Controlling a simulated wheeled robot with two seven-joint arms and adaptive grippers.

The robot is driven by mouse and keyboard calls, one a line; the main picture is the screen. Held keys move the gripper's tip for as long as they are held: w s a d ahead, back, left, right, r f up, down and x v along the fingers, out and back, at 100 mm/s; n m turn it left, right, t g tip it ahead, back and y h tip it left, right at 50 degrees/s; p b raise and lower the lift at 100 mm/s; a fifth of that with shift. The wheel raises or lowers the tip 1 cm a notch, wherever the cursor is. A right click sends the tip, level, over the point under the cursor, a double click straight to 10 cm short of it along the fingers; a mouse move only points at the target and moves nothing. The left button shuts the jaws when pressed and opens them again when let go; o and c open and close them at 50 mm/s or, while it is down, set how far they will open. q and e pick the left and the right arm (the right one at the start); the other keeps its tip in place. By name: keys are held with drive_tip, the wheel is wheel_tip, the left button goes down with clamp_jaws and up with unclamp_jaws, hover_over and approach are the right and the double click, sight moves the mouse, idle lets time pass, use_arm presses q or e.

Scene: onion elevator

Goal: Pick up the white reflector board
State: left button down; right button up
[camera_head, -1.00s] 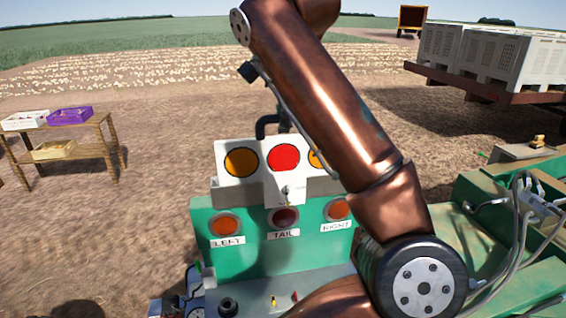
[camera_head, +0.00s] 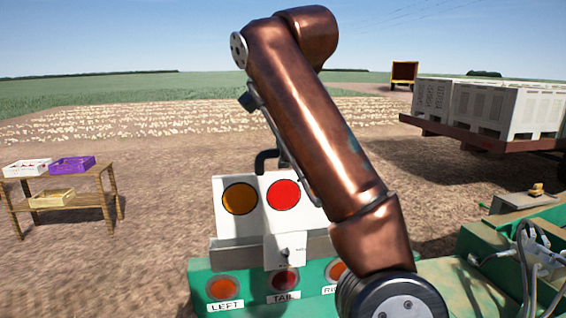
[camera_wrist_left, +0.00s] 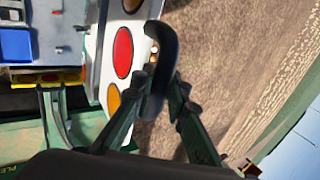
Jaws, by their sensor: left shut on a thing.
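The white reflector board (camera_head: 230,222) carries round red and orange reflectors and a black hooked handle (camera_head: 266,158) on top. It is upright above the green panel with the LEFT and TAIL lamps (camera_head: 222,289). My left arm crosses in front and hides its right part. In the left wrist view the board (camera_wrist_left: 103,62) lies left of my left gripper (camera_wrist_left: 163,82), whose fingers are shut on the black handle (camera_wrist_left: 164,40). In the head view my left gripper is mostly hidden behind the arm. My right gripper is not in view.
A grey bracket (camera_head: 235,252) runs under the board, above the green panel. A wooden stand (camera_head: 85,205) with white, purple and yellow crates is at left. A trailer with large pale bins (camera_head: 490,105) stands at right. Green machinery with hoses (camera_head: 525,250) is at lower right.

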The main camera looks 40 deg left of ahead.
use_arm(q)
drive_tip(key=shift+r, duration=0.45)
drive_tip(key=s+d, duration=1.1)
drive_tip(key=d, duration=0.3)
drive_tip(key=shift+s+b, duration=0.2)
drive_tip(key=shift+b, duration=0.2)
